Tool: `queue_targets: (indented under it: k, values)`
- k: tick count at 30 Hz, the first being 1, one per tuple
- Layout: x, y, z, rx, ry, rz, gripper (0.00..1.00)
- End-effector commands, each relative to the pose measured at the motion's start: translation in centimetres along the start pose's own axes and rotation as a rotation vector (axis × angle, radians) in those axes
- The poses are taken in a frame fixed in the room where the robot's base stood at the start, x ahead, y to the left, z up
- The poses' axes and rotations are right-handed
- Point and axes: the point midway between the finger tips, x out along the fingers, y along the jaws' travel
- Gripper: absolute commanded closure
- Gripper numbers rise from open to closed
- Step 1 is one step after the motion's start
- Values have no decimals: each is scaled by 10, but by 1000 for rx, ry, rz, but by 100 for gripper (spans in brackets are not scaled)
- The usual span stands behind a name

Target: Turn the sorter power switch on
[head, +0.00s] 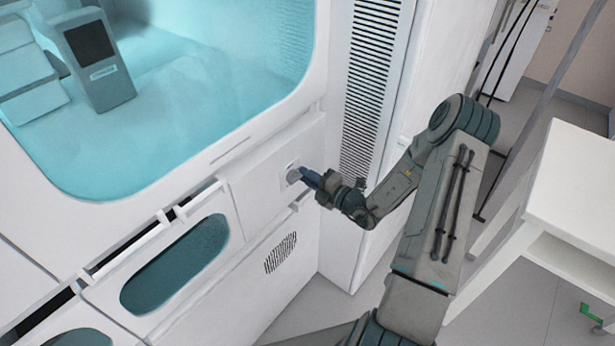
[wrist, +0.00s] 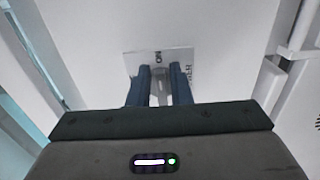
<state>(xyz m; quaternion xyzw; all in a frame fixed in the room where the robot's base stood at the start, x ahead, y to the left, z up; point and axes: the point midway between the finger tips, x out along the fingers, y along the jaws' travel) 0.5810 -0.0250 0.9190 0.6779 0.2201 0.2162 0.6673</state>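The sorter power switch (head: 292,176) sits on the white front panel of the sorter, below the right end of the teal window. In the wrist view the switch (wrist: 160,73) is a grey knob on a light label plate (wrist: 138,62) with "ON" and part of another word readable. My gripper (head: 303,176) is at the panel, its blue fingers pointing at the switch. In the wrist view the two fingers (wrist: 160,72) stand apart, one on each side of the knob. I cannot tell whether they touch it.
The white sorter cabinet (head: 262,178) fills the left, with a teal window (head: 215,85) above and an oval lower window (head: 175,265). A vented column (head: 372,75) stands just right of the switch. A white table (head: 575,180) stands at the right. Grey floor shows between.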

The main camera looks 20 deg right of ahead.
Motion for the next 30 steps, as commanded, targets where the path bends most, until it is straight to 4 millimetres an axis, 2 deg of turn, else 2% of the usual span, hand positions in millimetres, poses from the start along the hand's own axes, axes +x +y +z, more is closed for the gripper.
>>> queue_targets:
  k: [10,14,17,24,30]
  values:
    - [-1,0,0,-1,1,0,67]
    - [-11,-1,0,-2,-1,0,67]
    - [-29,-2,1,-1,-3,-1,67]
    - [-85,-2,1,0,-4,-2,67]
    - [-121,-2,1,-2,-3,-2,67]
